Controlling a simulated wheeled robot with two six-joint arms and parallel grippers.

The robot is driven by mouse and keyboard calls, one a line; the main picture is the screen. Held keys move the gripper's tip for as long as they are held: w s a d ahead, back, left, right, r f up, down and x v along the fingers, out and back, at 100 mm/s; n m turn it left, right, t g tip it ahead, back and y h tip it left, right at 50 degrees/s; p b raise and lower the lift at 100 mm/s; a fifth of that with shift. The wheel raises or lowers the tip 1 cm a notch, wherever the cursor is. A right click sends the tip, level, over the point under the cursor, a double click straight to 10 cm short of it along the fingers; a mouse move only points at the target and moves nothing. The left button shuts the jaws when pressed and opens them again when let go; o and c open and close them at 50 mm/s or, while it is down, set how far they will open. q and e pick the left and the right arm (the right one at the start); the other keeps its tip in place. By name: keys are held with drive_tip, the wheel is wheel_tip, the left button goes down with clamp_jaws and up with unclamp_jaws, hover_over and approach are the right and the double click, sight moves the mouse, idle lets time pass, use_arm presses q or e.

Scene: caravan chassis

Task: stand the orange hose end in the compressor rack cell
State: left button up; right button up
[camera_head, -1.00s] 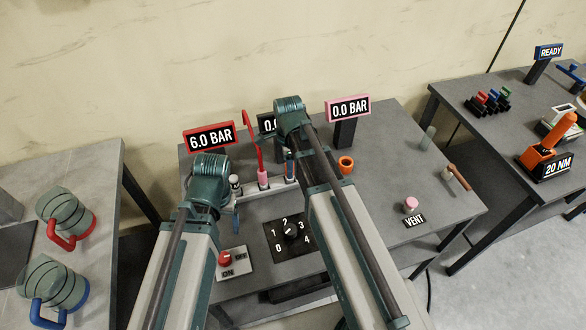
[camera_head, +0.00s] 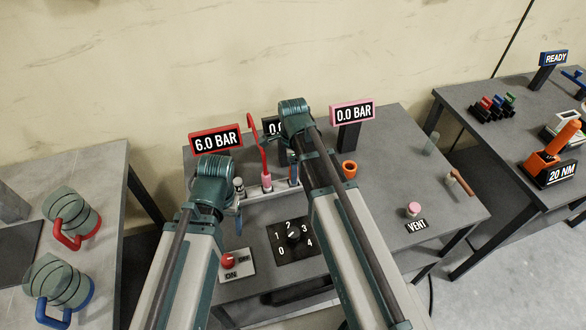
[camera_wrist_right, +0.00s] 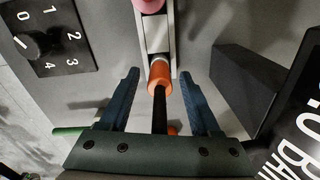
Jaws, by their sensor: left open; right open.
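The orange hose end (camera_wrist_right: 160,76) shows in the right wrist view at the end of the pale compressor rack (camera_wrist_right: 156,34), with a dark hose (camera_wrist_right: 160,108) running from it towards my gripper. It looks seated in the end cell, but its base is hidden. My right gripper (camera_wrist_right: 158,73) is open, one blue finger on each side of the hose end with gaps. In the head view my right arm hides most of this spot; the rack (camera_head: 254,192) shows to its left. My left gripper (camera_head: 238,221) is open and empty, left of the rack.
A pink hose end (camera_head: 267,181) with a red hose stands in the rack. The dial plate (camera_head: 292,240), red switch (camera_head: 229,261) and pink vent button (camera_head: 413,209) lie nearer. Gauge signs stand behind.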

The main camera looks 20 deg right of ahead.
wheel_tip(320, 180, up, 12)
drive_tip(key=f+p, duration=0.1)
drive_tip(key=p, duration=1)
drive_tip(key=s+a+n, duration=0.5)
drive_tip(key=s+n, duration=0.2)
drive_tip(key=n, duration=0.4)
drive_tip(key=s+a+n+h, duration=0.1)
drive_tip(key=s+a+n, duration=0.4)
drive_tip(key=n, duration=0.7)
drive_tip(key=shift+s+a+r+n, duration=0.2)
drive_tip(key=shift+s+r+n, duration=0.1)
drive_tip(key=shift+s, duration=0.85)
drive_tip(key=shift+f, duration=0.1)
drive_tip(key=shift+f+b, duration=0.25)
drive_tip(key=shift+b, duration=0.15)
